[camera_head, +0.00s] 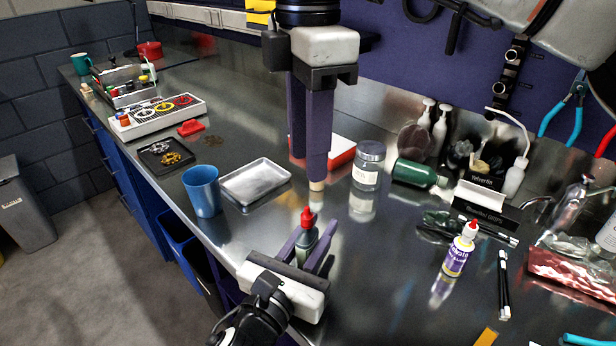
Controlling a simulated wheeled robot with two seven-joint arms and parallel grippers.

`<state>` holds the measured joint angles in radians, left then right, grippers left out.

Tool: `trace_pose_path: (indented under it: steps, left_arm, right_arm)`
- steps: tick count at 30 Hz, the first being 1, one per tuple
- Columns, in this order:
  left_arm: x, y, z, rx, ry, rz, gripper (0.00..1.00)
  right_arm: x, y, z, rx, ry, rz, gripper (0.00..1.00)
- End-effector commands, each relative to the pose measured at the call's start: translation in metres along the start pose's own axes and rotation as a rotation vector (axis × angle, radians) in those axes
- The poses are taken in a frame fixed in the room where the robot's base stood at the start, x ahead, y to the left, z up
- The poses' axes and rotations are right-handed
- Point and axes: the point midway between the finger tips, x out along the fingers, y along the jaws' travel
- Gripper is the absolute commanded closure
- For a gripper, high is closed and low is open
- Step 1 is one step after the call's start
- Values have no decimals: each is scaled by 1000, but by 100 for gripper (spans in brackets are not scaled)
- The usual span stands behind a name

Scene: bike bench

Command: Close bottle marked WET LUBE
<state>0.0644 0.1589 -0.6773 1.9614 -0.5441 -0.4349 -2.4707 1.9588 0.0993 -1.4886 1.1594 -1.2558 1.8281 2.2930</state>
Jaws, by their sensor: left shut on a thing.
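My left gripper (310,258) is shut on a small dark bottle (305,241) with a red pointed top (307,217). The bottle looks upright, at the bench's front edge. Its label is hidden by the fingers, so I cannot read WET LUBE on it. My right gripper (313,170) hangs from above, fingers pointing down, above and beyond that bottle. A small beige piece (316,186) shows at its fingertips; I cannot tell whether it is held. The fingers overlap in this view, so their gap is unclear. A white and purple bottle (460,252) with a red top stands to the right.
A blue cup (202,190) and a metal tray (256,181) stand left of the grippers. A lidded glass jar (367,167) and a lying green bottle (417,174) are to the right. Tools and packets crowd the right side. Bare bench lies between the grippers and the purple-labelled bottle.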

Motion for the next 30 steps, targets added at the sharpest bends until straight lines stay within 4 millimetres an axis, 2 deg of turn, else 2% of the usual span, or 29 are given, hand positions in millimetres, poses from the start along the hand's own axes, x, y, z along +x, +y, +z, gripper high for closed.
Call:
trace_pose_path:
  steps: [3,6,15,16,20,30]
  left_arm:
    - [0,0,-1,0,2,0,100]
    - [0,0,-1,0,2,0,100]
    - [0,0,-1,0,2,0,100]
    - [0,0,-1,0,2,0,77]
    - [0,0,-1,0,1,0,56]
    - [-4,0,-1,0,1,0,56]
  right_arm:
    - [-16,0,0,0,1,1,65]
    - [-22,0,0,0,0,-1,65]
    - [-24,0,0,-1,0,-1,65]
    - [-24,0,0,-1,0,-1,65]
    - [-24,0,0,-1,0,-1,65]
    - [-23,0,0,0,0,-1,65]
